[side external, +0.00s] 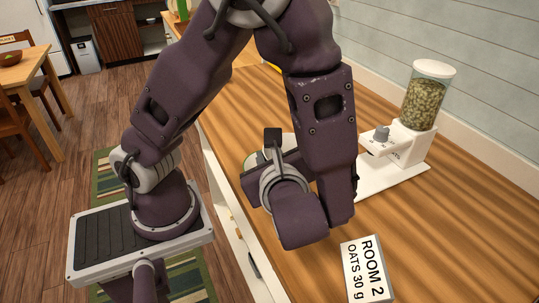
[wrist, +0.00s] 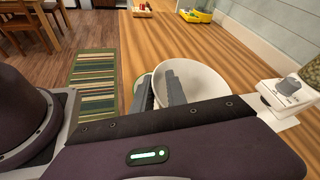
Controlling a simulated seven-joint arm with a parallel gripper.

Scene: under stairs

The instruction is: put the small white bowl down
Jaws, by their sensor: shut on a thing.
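The small white bowl (wrist: 205,82) shows in the wrist view, just beyond my gripper (wrist: 157,82). One finger is inside the bowl and the other is outside its left side, so the jaws are shut on its rim. The bowl looks roughly upright over the wooden counter. Whether its base touches the counter is hidden. In the side external view my wrist and arm hide most of the bowl and the fingers. A pale green round thing (wrist: 138,84) shows partly behind the outer finger.
A white dispenser (side external: 413,142) with a clear jar of pellets stands right of my gripper. A sign (side external: 367,269) reading "ROOM 2 OATS 30 g" is near the front. A yellow tray (wrist: 196,17) and a small red item (wrist: 141,8) lie farther along the counter. Bare counter (wrist: 140,45) lies between.

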